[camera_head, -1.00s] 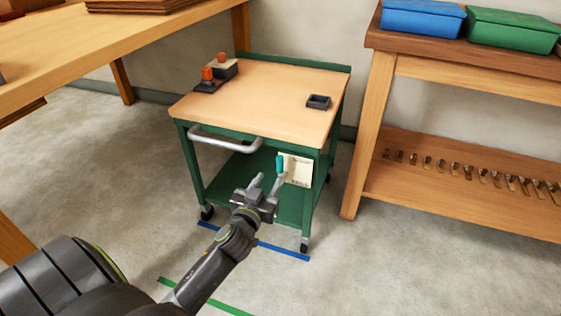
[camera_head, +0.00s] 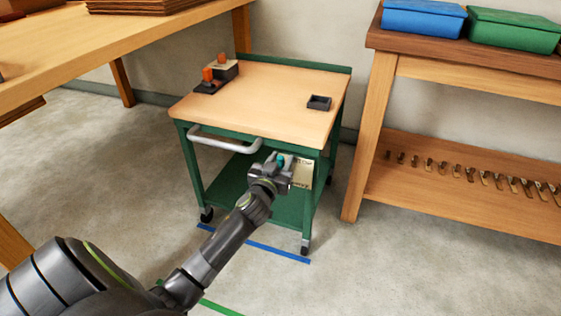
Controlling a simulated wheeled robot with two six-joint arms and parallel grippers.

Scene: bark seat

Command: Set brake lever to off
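The green cart (camera_head: 265,95) with a wooden top stands in the middle. A cream plate (camera_head: 303,172) is on its front right side. The teal lever (camera_head: 280,160) shows just above my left gripper, in front of the plate; most of the lever is hidden by the gripper. My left gripper (camera_head: 279,164) is at the lever with its fingers on either side of the teal tip. Whether the fingers touch it cannot be told. The label text is too small to read. My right gripper is not in view.
A silver handle (camera_head: 222,142) runs along the cart's front, left of the gripper. Orange-knobbed blocks (camera_head: 221,70) and a small black tray (camera_head: 319,103) sit on the cart top. A wooden bench (camera_head: 460,205) stands at right, a table (camera_head: 100,45) at left.

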